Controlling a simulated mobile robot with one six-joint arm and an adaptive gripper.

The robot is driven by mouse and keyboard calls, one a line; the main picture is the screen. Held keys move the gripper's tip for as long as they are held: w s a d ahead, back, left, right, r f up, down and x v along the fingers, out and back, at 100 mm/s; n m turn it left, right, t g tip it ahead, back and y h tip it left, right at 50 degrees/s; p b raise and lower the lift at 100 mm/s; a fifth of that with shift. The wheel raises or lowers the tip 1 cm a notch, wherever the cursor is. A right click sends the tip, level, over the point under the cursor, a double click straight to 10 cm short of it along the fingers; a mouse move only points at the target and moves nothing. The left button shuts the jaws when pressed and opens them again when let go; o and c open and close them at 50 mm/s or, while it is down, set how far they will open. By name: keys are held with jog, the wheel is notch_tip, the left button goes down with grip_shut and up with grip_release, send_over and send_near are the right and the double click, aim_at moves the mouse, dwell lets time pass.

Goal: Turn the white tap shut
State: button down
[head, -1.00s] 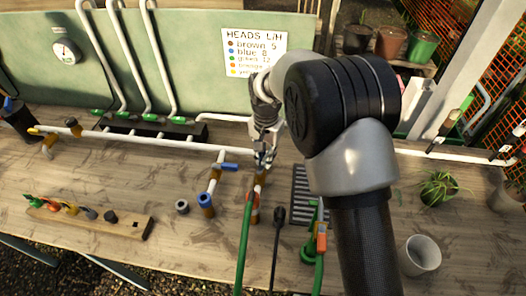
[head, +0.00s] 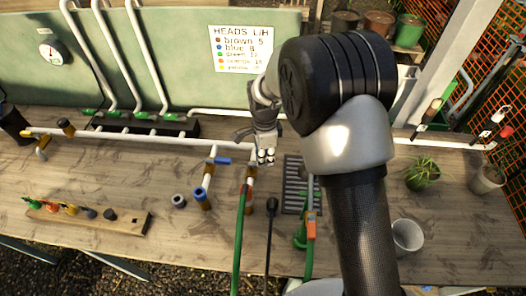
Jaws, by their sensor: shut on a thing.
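My gripper (head: 265,156) is at the bench's pipework, just above the right-hand of two short risers. It is shut on what appears to be the white tap there; the fingers hide nearly all of its handle, so I cannot tell its exact angle. The white riser (head: 251,172) with brown fittings shows just below and left of the fingertips. A blue tap handle (head: 222,160) sits on the neighbouring riser to the left, apart from my gripper.
A green hose (head: 240,240) and a dark hose (head: 270,230) run down below the gripper. A dark grate (head: 294,190) lies to the right.

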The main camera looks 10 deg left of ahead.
jog(key=shift+s+d+m+p, duration=0.15)
jog(key=shift+s+m, duration=0.2)
jog(key=shift+m, duration=0.5)
jog(key=shift+s+m+p, duration=0.15)
jog(key=shift+s+m, duration=0.15)
jog(key=shift+m, duration=0.55)
jog(key=c, duration=1.6)
grip_release()
jog(key=shift+o, duration=0.2)
jog(key=shift+r, duration=0.1)
notch_tip(320, 180, up, 12)
